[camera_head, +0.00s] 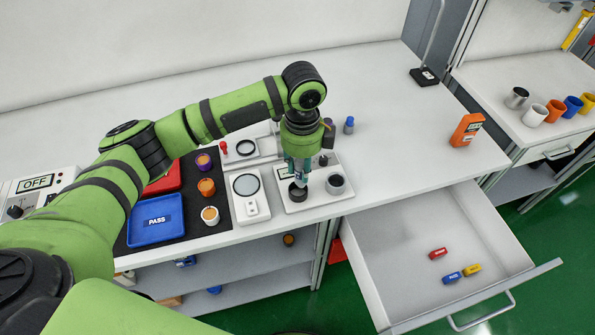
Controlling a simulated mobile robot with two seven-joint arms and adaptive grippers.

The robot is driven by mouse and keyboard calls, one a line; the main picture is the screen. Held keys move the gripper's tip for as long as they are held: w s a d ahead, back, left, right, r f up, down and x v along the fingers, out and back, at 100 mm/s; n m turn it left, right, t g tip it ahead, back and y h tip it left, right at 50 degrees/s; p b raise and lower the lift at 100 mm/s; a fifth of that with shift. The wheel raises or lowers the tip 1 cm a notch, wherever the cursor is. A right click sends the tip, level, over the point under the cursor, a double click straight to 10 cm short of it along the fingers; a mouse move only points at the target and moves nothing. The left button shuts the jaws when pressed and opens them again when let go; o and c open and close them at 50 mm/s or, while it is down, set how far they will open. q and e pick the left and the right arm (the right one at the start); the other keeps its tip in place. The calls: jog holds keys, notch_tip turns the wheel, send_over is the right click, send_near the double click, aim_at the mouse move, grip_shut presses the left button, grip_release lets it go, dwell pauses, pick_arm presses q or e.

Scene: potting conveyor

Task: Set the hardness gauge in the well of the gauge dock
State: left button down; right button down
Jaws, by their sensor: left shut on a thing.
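My left gripper (298,180) points down over a white plate (316,198) near the table's front edge. It is shut on a slim, partly hidden thing that looks like the hardness gauge; the fingers cover most of it. A black round puck (297,192) lies on the plate just under the fingertips; I cannot tell whether the held thing touches it. A grey round cup-like well (336,184) stands on the right of the plate, which looks like the gauge dock. The well appears empty. My right gripper is not in view.
Left of the plate are a white magnifier stand (251,207), coloured cups on a black mat (190,222) and a blue PASS tray (155,221). An orange device (467,130) stands at right. An open drawer (400,250) holds several small blocks. The table's middle right is clear.

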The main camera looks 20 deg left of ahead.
aim_at(298, 178)
pick_arm(q)
jog(key=shift+w+a+f, duration=0.1)
jog(key=shift+a+f, duration=0.05)
jog(key=shift+a, duration=0.2)
jog(key=shift+f, duration=0.25)
notch_tip(298, 178, down, 3)
jog(key=shift+f+p, duration=0.15)
jog(key=shift+p, duration=0.55)
jog(key=shift+f, duration=0.2)
jog(key=shift+f, duration=0.2)
jog(key=c, duration=0.9)
grip_release()
jog(key=shift+c, duration=0.2)
jog(key=shift+r, duration=0.1)
